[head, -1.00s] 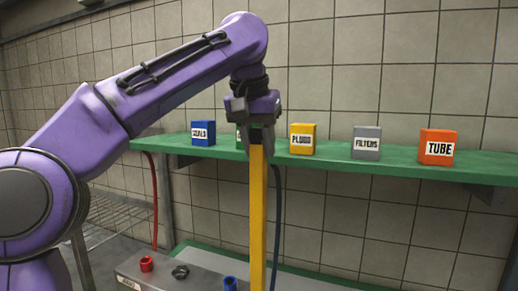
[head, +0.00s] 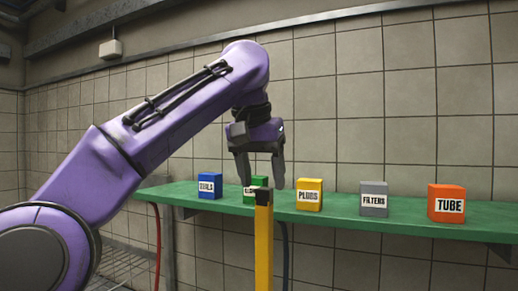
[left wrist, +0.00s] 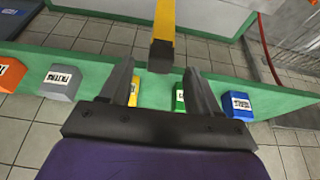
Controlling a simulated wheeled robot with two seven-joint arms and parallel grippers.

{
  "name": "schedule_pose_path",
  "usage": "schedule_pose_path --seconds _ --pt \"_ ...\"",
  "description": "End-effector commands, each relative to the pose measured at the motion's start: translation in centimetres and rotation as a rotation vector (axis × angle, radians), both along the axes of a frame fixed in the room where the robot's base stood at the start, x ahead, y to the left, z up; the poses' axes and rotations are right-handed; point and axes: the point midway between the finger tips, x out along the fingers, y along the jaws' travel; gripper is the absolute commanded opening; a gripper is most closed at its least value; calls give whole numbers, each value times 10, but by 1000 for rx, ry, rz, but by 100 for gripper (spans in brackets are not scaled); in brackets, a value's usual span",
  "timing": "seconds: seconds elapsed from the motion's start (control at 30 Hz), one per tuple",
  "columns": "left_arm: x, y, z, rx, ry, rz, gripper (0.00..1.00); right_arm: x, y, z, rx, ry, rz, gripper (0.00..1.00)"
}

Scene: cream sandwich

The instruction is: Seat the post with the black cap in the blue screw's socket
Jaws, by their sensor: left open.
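The yellow post (head: 264,245) with its black cap (head: 263,196) stands upright in the head view; its lower end is out of frame. The cap (left wrist: 161,57) and the top of the post (left wrist: 165,18) also show in the left wrist view. My left gripper (head: 261,184) is open and empty, just above the cap with its fingers pointing down. In the left wrist view the cap lies just beyond the spread fingertips (left wrist: 158,68). The blue screw's socket is not in view now. My right gripper is not in view.
A green shelf (head: 400,222) runs behind the post. It bears a blue box (head: 209,186), a green box (head: 249,197), a yellow box (head: 309,195), a grey box (head: 373,198) and an orange box (head: 446,203). The air above the shelf's right side is free.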

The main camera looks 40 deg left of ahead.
Motion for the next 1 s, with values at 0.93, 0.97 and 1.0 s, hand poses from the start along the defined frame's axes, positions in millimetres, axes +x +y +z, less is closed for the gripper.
schedule_pose_path --seconds 0.93,0.97,1.0 --pt "31 -126 78 -605 -298 -217 62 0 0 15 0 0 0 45" --pt "35 -139 87 -681 -341 -236 62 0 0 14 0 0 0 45" --pt "39 -153 101 -781 -397 -257 62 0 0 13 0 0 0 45"
